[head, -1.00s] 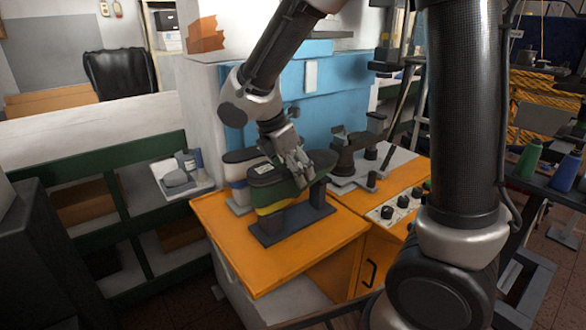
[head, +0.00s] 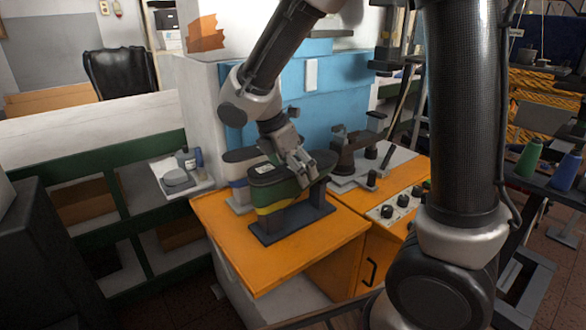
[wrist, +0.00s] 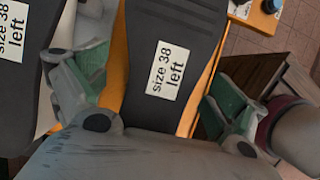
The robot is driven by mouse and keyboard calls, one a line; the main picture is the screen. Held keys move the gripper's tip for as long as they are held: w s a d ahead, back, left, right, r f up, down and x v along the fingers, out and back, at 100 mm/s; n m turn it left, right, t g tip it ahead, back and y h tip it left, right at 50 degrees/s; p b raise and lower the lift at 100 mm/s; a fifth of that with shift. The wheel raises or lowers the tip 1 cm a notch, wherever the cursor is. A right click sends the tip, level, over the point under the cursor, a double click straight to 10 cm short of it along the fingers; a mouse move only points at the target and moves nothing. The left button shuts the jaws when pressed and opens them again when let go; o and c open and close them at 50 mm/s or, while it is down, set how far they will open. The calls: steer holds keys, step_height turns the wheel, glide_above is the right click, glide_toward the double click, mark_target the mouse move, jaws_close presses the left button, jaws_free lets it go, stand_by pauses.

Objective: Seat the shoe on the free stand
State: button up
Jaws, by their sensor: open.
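A shoe (head: 280,186) with a dark sole, a green upper and a yellow band sits sole up on a grey stand (head: 295,228) at the front of the orange bench. Its sole (wrist: 165,55) fills the middle of the wrist view, with a "size 38 left" label. My gripper (head: 302,168) is over one end of this shoe. In the wrist view its fingers are spread, one on each side of the sole, with visible gaps.
The orange bench top (head: 240,250) has free room in front of the stand. A dark metal fixture (head: 350,150) stands right behind my gripper, and a panel with black knobs (head: 400,203) lies to the right. A small tray (head: 180,178) is on the left.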

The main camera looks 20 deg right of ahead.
steer(key=v, duration=1.2)
steer(key=s+f+m, duration=0.1)
steer(key=m, duration=0.1)
steer(key=f+m+y, duration=0.1)
steer(key=m, duration=0.1)
steer(key=s+f+m, duration=0.1)
steer(key=shift+s+m+g, duration=0.3)
steer(key=shift+s+m, duration=0.1)
steer(key=s+d+r+m+t+y, duration=0.1)
steer(key=s+d+m, duration=0.6)
steer(key=d+m, duration=0.1)
steer(key=s+d+r+m+t+y, duration=0.1)
steer(key=s+d+m+t+y, duration=0.1)
steer(key=s+d+m, duration=0.5)
steer(key=d, duration=0.4)
steer(key=shift+s+r+m+t, duration=0.3)
steer(key=shift+s+r+m, duration=0.1)
